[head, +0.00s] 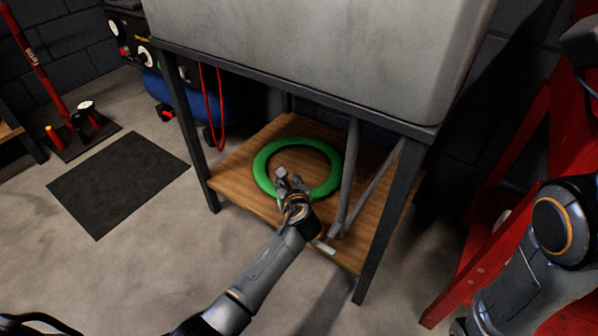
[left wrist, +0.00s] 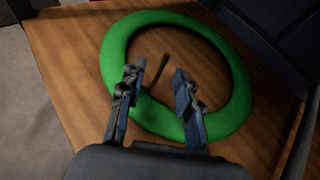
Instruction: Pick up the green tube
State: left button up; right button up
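The green tube (head: 262,168) is a closed ring lying flat on the wooden lower shelf (head: 240,163) of a metal-framed stand. It also shows in the left wrist view (left wrist: 240,85). My left gripper (head: 287,178) is over the near side of the ring. In the left wrist view my left gripper (left wrist: 160,68) is open, one finger on each side of the near part of the ring, tips pointing toward its centre. Nothing is held. I cannot tell whether the fingers touch the tube. My right arm shows at the right edge; its gripper is out of view.
A big grey basin (head: 320,45) sits above the shelf. The stand's dark front leg (head: 385,225) and grey slanted pipes (head: 350,185) are right of the gripper. A small pale item (head: 324,247) lies at the shelf's front edge. Red cords (head: 220,110) hang at left.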

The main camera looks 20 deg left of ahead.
pick_arm(q)
jog(key=shift+f+b+x, duration=0.2)
jog(key=shift+b+x, duration=0.75)
jog(key=shift+x, duration=0.25)
jog(key=shift+w+a+b, duration=0.15)
jog(key=shift+w+b, duration=0.2)
jog(key=shift+w, duration=0.25)
grip_shut()
